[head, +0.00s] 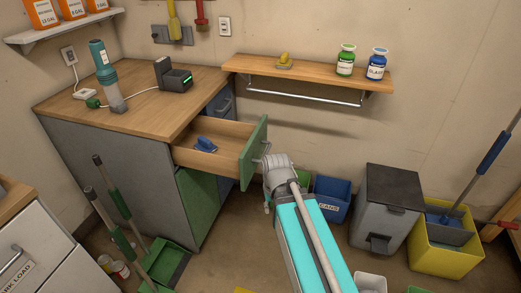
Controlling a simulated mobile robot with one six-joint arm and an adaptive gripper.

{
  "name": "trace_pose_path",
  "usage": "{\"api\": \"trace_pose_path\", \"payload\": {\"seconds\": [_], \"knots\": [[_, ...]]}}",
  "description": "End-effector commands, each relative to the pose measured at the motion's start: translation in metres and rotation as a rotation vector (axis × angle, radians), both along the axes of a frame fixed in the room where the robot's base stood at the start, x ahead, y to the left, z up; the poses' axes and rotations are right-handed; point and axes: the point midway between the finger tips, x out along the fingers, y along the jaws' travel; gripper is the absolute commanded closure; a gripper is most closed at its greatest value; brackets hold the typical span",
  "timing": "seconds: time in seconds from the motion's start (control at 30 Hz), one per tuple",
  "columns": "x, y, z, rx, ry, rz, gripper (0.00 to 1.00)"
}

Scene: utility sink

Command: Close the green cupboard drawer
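The green cupboard drawer (256,150) is pulled well out of the cupboard (120,160), which has a wooden top and grey side. The drawer's inside is light wood and holds a small blue object (206,144). A pale handle is partly visible on the outer face of the green front. My gripper (268,160) is just outside that front, by the handle, at the end of my turquoise arm. The fingertips are small and partly hidden, so I cannot tell whether they touch the handle or how far apart they are.
A green door (198,203) is below the drawer, with blue fronts (222,105) beside it. A wall shelf (310,73) with a towel bar is behind. A blue bin (331,198), grey bin (386,207) and yellow bucket (444,245) stand right. A green dustpan (165,262) lies left.

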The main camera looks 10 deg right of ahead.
Motion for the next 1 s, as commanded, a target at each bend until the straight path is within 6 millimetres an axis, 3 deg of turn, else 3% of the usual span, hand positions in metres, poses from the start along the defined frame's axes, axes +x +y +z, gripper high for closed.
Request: {"api": "trace_pose_path", "payload": {"seconds": [0.03,0.13,0.57,1.0], "knots": [[0.005,-0.001,0.002,0.010,-0.002,-0.027,0.82],[0.017,-0.001,0.005,0.043,-0.006,-0.111,1.00],[0.098,-0.016,0.032,0.305,0.030,-0.762,1.00],[0.185,-0.057,0.073,0.607,0.219,-1.467,1.00]]}}
